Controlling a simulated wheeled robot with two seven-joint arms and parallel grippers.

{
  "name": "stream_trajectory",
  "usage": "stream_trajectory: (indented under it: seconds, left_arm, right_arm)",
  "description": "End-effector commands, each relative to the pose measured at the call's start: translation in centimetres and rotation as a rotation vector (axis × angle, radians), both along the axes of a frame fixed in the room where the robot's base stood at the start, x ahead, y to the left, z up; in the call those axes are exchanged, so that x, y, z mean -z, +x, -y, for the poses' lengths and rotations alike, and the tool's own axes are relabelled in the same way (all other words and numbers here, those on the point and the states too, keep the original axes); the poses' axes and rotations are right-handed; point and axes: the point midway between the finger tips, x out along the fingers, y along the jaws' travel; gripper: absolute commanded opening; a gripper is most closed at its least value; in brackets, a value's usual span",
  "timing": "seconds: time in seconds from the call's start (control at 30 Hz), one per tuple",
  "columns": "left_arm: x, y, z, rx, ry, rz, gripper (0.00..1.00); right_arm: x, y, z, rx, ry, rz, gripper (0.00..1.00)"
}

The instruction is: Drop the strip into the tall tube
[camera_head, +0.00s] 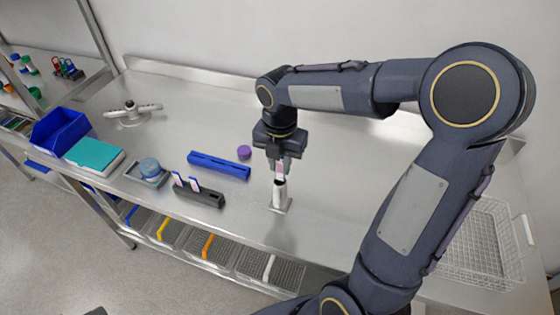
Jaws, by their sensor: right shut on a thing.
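My right gripper (281,160) points down over the table and is shut on a small pale pink-and-white strip (280,170). The strip hangs upright between the fingertips. The tall tube (279,194), pale with a dark mouth, stands upright on a small flat base directly below the gripper. The strip's lower end is at or just above the tube's mouth; I cannot tell whether it is inside. The fingers partly hide the strip. My left gripper is not in view.
A dark rack (208,196) with two upright white strips stands to the left. Behind it are a blue rack (219,165) and a purple cap (244,152). A wire basket (480,250) is right.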

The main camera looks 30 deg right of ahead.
Motion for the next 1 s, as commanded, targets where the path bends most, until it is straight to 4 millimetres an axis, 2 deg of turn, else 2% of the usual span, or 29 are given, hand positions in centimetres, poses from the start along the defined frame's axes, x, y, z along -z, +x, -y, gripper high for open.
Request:
stream_trajectory:
  seconds: [1.0]
  left_arm:
    - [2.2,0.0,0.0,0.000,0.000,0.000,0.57]
  right_arm:
    - [3.2,0.0,0.0,0.000,-0.001,-0.001,0.00]
